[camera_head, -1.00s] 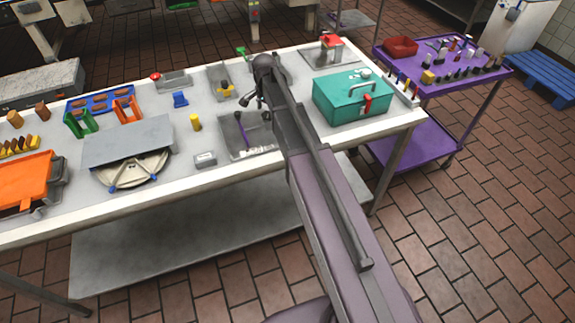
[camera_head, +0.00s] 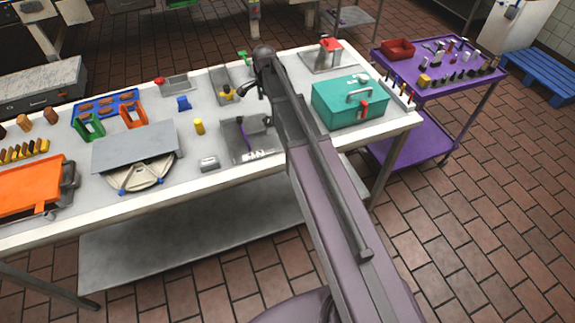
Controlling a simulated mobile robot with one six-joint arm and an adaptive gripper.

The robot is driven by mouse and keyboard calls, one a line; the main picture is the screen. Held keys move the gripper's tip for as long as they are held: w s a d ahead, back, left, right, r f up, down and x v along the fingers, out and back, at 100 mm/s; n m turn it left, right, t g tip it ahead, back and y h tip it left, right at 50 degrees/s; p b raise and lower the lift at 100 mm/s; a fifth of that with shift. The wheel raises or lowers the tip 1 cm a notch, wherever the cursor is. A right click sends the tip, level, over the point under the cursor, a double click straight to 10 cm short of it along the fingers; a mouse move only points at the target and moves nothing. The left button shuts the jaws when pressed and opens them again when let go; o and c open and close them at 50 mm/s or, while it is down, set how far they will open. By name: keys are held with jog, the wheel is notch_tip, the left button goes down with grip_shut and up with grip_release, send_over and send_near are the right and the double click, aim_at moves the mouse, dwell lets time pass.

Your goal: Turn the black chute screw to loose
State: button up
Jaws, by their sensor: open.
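My gripper (camera_head: 246,92) is a small dark shape at the end of my arm, over the back middle of the white table. By its look it is open, and I see nothing held in it. Just left of it, a grey metal fixture (camera_head: 217,78) carries a yellow and black part (camera_head: 228,93). The gripper overlaps the right side of this fixture in the picture; I cannot tell if they touch. I cannot make out the black chute screw for certain; it is too small or hidden by my arm.
A grey tray (camera_head: 232,150) with a purple stick lies in front. A teal toolbox (camera_head: 340,115) stands right of my arm. A purple cart (camera_head: 450,85) stands beyond the table (camera_head: 300,72).

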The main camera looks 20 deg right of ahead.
aim_at(268, 120)
jog(key=shift+r+p, duration=3.35)
jog(key=shift+r, duration=0.3)
jog(key=s+f+n+b, duration=0.7)
jog(key=s, duration=0.5)
jog(key=s+f+n+b, duration=0.7)
jog(key=s, duration=0.5)
jog(key=shift+s+f+b, duration=0.25)
jog(key=shift+f+b, duration=0.15)
jog(key=shift+d, duration=0.1)
